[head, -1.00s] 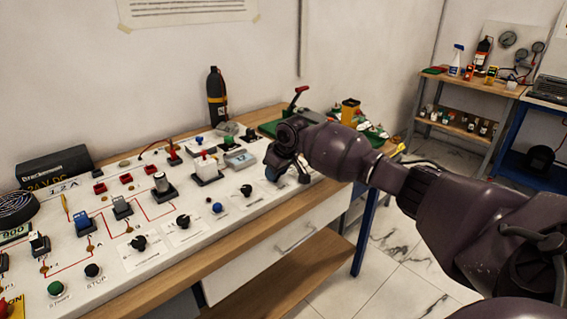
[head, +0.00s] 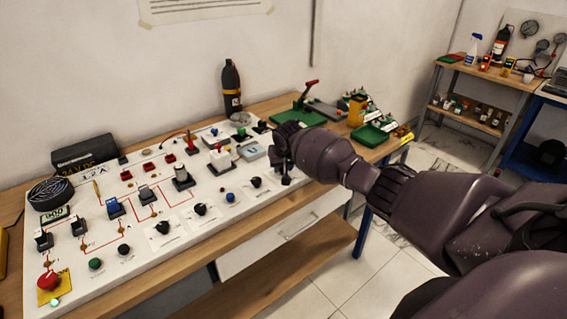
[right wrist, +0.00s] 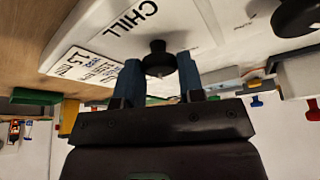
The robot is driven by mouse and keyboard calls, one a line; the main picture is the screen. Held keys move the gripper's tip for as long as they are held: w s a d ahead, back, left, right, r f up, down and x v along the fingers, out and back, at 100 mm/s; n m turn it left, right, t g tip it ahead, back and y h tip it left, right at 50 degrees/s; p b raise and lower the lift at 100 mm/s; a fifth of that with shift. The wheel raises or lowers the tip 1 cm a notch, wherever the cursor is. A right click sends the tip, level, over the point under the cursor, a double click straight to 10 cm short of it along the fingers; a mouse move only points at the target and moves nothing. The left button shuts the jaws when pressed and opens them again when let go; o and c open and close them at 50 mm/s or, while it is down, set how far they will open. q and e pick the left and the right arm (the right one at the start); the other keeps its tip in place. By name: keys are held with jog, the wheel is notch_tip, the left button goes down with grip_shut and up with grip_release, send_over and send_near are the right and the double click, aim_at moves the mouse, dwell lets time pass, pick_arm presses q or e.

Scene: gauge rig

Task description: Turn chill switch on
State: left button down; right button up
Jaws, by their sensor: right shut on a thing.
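The chill switch (right wrist: 158,62) is a black rotary knob on the white panel, beside the printed word CHILL, in the right wrist view. My right gripper (right wrist: 161,76) has its two blue fingers on either side of the knob and is shut on it. In the head view my right gripper (head: 284,178) is at the right end of the white panel (head: 215,217), and the arm hides the chill switch there. Which way the knob points is hard to tell. My left gripper is not in view.
Other black knobs (head: 256,182) sit along the panel's front edge, with a blue button (head: 230,197) among them. A red emergency button (head: 48,280) is at the near left. A green tray (head: 369,135) stands at the bench's right end. A dark bottle (head: 232,89) stands behind.

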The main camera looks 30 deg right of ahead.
jog(key=shift+f, duration=0.15)
jog(key=o, duration=0.9)
jog(key=shift+c, duration=0.2)
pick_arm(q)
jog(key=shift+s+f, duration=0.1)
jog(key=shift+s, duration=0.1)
pick_arm(e)
jog(key=shift+o, duration=0.2)
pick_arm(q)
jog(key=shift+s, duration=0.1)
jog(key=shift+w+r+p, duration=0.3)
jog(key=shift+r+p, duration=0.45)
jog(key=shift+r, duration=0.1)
pick_arm(e)
jog(key=v, duration=1.1)
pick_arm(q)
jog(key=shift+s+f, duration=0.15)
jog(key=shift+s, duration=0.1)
